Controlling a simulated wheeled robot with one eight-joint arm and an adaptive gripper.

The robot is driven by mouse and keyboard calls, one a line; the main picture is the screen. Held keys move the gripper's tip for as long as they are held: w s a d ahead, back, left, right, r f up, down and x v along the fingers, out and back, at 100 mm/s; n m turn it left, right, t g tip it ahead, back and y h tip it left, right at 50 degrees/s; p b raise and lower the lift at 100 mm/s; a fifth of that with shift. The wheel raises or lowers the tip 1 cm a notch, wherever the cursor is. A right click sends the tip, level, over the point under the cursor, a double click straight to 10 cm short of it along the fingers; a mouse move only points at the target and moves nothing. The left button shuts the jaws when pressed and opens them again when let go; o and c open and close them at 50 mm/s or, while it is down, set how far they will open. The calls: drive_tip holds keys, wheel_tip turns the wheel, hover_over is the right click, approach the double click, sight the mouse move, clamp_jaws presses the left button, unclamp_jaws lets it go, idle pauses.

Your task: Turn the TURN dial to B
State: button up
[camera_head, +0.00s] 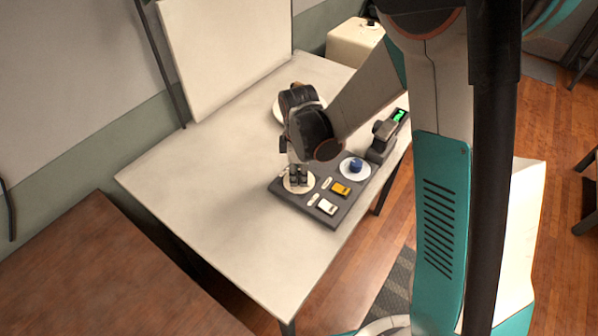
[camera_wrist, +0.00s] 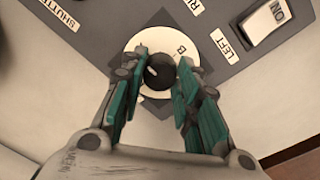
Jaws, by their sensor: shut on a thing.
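The dark dial knob (camera_wrist: 160,73) sits on a round cream plate (camera_wrist: 137,42) in the wrist view. A letter B (camera_wrist: 181,49) is printed on the plate, up and right of the knob. A small light mark shows on the knob's left side, not toward B. My gripper (camera_wrist: 162,76) is shut on the knob, with a teal-padded finger on each side. In the head view my gripper (camera_head: 298,178) points down onto the cream plate (camera_head: 291,188) at the panel's left corner. The gripper hides the knob there. No TURN label is readable.
The dark control panel (camera_head: 323,209) also carries a blue knob (camera_head: 356,165) on a white disc, an orange switch (camera_head: 341,189) and a white switch (camera_head: 327,207). The white table's (camera_head: 215,200) left part is clear.

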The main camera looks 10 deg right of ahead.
drive_tip(key=shift+m, duration=0.3)
drive_tip(key=m+b, duration=0.1)
drive_tip(key=m, duration=0.2)
drive_tip(key=shift+m, duration=0.3)
drive_tip(key=m+b, duration=0.1)
drive_tip(key=m, duration=0.3)
drive_tip(key=shift+m, duration=0.3)
drive_tip(key=m, duration=0.4)
drive_tip(key=shift+m+b, duration=0.3)
drive_tip(key=shift+b, duration=0.1)
drive_tip(key=shift+w+m+g, duration=0.1)
drive_tip(key=shift+m+g, duration=0.3)
drive_tip(key=shift+m, duration=1.8)
drive_tip(key=shift+a, duration=0.1)
drive_tip(key=o, duration=1.1)
